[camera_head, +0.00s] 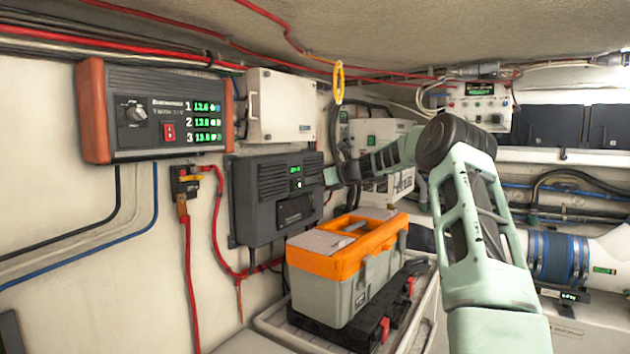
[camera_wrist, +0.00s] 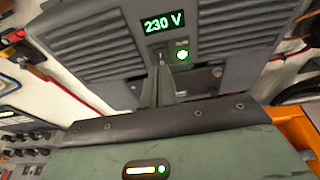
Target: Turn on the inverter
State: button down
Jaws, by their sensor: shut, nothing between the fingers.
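The inverter (camera_head: 262,205) is a dark grey ribbed box on the left wall. In the wrist view its display (camera_wrist: 163,21) is lit and reads "230 V". A round green light (camera_wrist: 182,55) glows below the display. My gripper (camera_head: 328,176) is at the right of the inverter in the head view. In the wrist view the shut, empty gripper (camera_wrist: 162,68) points at the panel just under the display, left of the green light. The fingers hide part of the panel there. I cannot tell whether they touch it.
An orange and grey toolbox (camera_head: 325,268) stands below and right of the inverter. A charger with three readouts (camera_head: 160,110) is on the wall at upper left. A white box (camera_head: 280,105) is above the inverter. Red cables (camera_head: 216,215) hang beside it.

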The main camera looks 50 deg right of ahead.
jog(key=r+b+v, duration=0.1)
jog(key=b+v, duration=0.2)
jog(key=v, duration=0.6)
jog(key=shift+r+b, duration=0.3)
jog(key=shift+r, duration=0.05)
